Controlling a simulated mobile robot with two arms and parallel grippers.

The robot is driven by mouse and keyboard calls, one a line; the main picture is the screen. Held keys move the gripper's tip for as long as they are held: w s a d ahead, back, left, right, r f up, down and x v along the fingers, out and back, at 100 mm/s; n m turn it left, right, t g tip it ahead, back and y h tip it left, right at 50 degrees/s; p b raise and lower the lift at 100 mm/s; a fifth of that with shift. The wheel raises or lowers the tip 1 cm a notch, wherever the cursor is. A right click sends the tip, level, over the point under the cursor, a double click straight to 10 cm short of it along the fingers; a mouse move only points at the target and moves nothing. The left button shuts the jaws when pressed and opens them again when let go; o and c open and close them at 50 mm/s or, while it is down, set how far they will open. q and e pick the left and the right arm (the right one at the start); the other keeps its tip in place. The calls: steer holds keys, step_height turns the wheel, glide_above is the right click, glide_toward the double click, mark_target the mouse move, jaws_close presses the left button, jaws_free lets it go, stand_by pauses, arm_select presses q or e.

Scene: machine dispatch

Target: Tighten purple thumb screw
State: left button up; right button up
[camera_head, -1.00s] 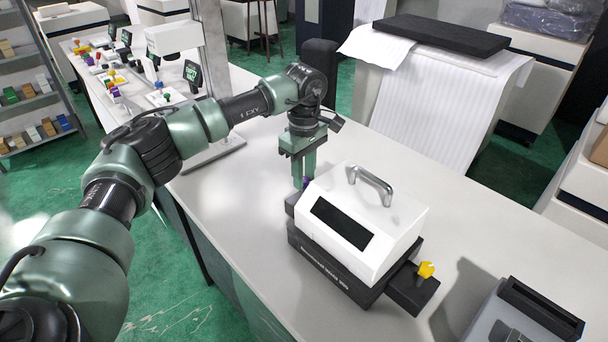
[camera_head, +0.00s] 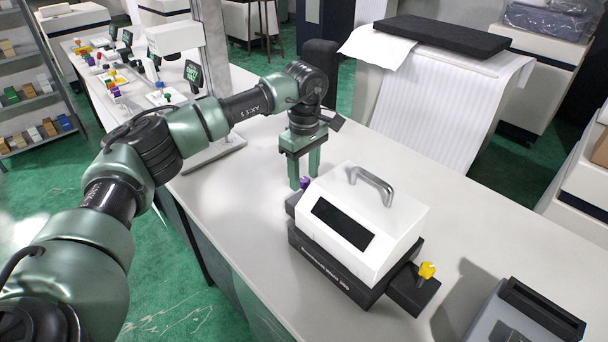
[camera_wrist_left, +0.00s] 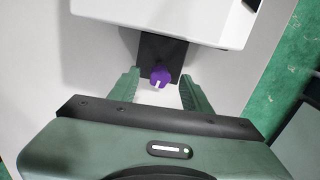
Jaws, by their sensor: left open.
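The purple thumb screw (camera_head: 304,183) sits on a dark tab at the far left end of the white and black machine (camera_head: 360,225). In the left wrist view the purple thumb screw (camera_wrist_left: 160,75) shows with a white mark on its knob, on the black tab (camera_wrist_left: 161,52). My left gripper (camera_head: 304,178) is open and points down over the screw. In the wrist view its green fingers (camera_wrist_left: 160,88) stand one on each side of the knob, with a gap on both sides. A yellow thumb screw (camera_head: 427,270) sits on the opposite tab. My right gripper is not in view.
The machine's metal handle (camera_head: 371,186) stands up on its top, close to my left gripper. A grey device (camera_head: 520,315) stands at the front right.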

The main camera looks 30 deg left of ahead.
mark_target(304, 179)
arm_select(q)
step_height(304, 179, up, 7)
steer(key=shift+r+b, duration=0.2)
steer(key=shift+b, duration=0.25)
